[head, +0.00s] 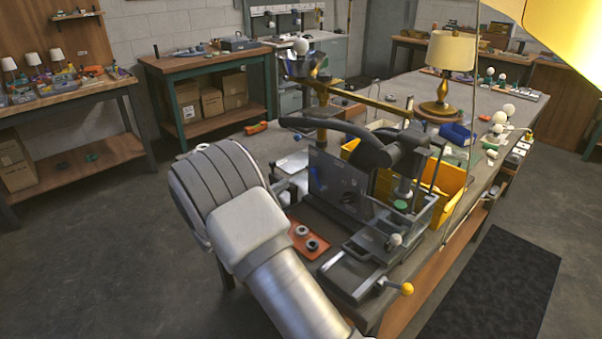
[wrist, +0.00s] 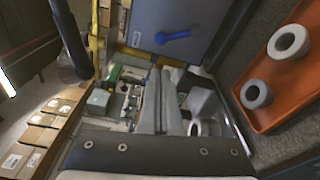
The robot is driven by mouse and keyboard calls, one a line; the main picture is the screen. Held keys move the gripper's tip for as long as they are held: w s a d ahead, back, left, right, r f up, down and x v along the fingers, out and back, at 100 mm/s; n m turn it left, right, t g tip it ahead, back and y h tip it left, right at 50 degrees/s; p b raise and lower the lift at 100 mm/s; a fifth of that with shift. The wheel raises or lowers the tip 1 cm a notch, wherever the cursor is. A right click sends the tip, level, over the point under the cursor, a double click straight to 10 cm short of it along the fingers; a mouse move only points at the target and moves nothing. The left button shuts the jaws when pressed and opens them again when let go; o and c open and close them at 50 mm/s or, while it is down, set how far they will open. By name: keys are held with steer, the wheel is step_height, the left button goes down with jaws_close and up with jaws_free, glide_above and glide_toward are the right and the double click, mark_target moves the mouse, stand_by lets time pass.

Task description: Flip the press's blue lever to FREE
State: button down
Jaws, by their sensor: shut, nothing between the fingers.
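The blue lever (wrist: 173,36) shows in the wrist view on a grey panel (wrist: 205,18) of the press. It lies almost level across the picture, with its round hub at the left end. My gripper (wrist: 160,72) is shut and empty, its pale fingers together just below the lever in the picture. I see a gap between the fingertips and the lever, but cannot tell its depth. No FREE marking is readable.
An orange tray (wrist: 285,92) with grey rings lies to the right in the wrist view. A yellow bin (head: 447,180) stands beside the press. A brass lamp (head: 450,55) stands farther back on the bench. A knob-ended handle (head: 406,289) sticks out at the front.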

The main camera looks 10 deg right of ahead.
mark_target(312, 166)
steer(key=shift+d, duration=0.1)
steer(key=x, duration=1)
steer(key=shift+r, duration=0.1)
steer(key=shift+b, duration=0.5)
steer(key=shift+s+d+m, duration=0.1)
steer(key=shift+s+m, duration=0.05)
steer(key=shift+m, duration=0.15)
